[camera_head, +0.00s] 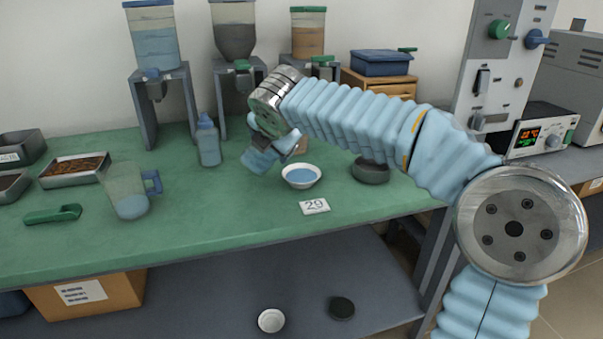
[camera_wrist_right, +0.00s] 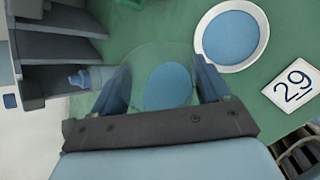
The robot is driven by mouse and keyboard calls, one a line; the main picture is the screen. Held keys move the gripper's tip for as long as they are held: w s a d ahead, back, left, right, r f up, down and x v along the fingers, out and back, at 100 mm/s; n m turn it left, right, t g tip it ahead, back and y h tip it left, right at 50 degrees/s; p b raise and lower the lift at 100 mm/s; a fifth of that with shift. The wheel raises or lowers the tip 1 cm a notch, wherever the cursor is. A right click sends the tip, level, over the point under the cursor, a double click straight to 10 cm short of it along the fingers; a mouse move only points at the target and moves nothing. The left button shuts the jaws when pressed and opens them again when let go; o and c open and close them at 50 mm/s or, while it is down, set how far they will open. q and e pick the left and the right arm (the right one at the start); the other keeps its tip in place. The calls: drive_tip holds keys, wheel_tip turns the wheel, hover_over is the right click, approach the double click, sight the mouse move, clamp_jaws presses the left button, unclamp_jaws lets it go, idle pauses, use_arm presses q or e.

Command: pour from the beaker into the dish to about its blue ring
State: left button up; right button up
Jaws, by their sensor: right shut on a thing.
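A small beaker (camera_head: 257,161) of blue liquid is held by my right gripper (camera_head: 272,136), just left of the dish and above the green bench. It looks tilted in the head view. In the right wrist view the clear beaker (camera_wrist_right: 154,62) sits between the fingers of my right gripper (camera_wrist_right: 165,90), with blue liquid inside. The white dish (camera_head: 301,187) stands on the bench behind a card marked 29. It also shows in the right wrist view (camera_wrist_right: 264,25), with blue liquid across its inside. I cannot make out a separate ring. No stream shows. My left gripper is out of view.
A clear jug (camera_head: 122,182) with blue liquid stands at left, near a green scoop (camera_head: 54,214) and trays (camera_head: 73,180). A blue bottle (camera_head: 208,143) stands behind the beaker. A dark bowl (camera_head: 370,172) is right of the dish. The number card (camera_head: 314,207) lies in front.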

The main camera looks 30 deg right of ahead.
drive_tip(key=shift+w+a+r+n+h, duration=0.15)
drive_tip(key=shift+n+h, duration=0.2)
drive_tip(key=shift+h, duration=0.25)
drive_tip(key=shift+s+a+r+n+h, duration=0.1)
drive_tip(key=shift+n+h, duration=0.25)
drive_tip(key=shift+h, duration=0.25)
drive_tip(key=shift+f+n+g+h, duration=0.3)
drive_tip(key=shift+n+h, duration=0.4)
drive_tip(key=shift+h, duration=0.4)
drive_tip(key=shift+d+r+h, duration=0.1)
drive_tip(key=shift+d+h, duration=0.1)
drive_tip(key=shift+h, duration=0.3)
drive_tip(key=shift+n, duration=0.3)
drive_tip(key=shift+h, duration=0.3)
drive_tip(key=shift+r, duration=2.35)
